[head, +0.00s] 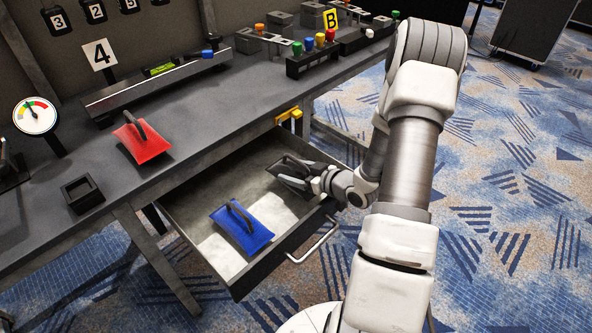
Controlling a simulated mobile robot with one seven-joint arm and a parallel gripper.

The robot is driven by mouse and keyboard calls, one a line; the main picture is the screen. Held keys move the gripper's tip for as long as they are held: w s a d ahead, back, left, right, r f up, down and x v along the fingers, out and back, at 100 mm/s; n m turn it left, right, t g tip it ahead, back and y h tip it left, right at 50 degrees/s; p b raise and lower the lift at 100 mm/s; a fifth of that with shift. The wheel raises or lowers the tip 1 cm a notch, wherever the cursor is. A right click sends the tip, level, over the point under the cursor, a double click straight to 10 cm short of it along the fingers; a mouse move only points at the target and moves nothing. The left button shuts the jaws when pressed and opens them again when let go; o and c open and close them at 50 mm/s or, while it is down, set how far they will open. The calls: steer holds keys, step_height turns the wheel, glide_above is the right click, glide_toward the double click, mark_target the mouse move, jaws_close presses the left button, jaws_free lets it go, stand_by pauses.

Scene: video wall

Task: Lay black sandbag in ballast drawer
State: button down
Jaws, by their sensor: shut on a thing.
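The ballast drawer (195,236) is pulled open under the workbench in the head view. My gripper (309,177) is inside the drawer's outline, over its right part, and is shut on the black sandbag (287,167). The black sandbag is dark and partly hidden by my gripper. It is low in the drawer; I cannot tell whether it touches the drawer floor. A blue sandbag (240,231) with a dark handle lies in the near left part of the drawer.
A red sandbag (146,148) lies on the workbench (185,125) above the drawer. A small black open box (82,193) and a round gauge (35,115) stand at left. The drawer's front handle (315,243) juts out.

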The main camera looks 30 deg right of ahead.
steer(key=shift+f, duration=0.25)
steer(key=shift+f+b, duration=0.3)
steer(key=shift+b, duration=0.15)
jaws_free()
steer(key=shift+s+f, duration=0.2)
steer(key=shift+f, duration=0.05)
steer(key=shift+r+p, duration=0.4)
steer(key=shift+r, duration=0.05)
steer(key=p+v, duration=0.3)
steer(key=v, duration=0.9)
steer(key=shift+r+p, duration=0.3)
steer(key=shift+p, duration=0.1)
steer(key=shift+w, duration=0.2)
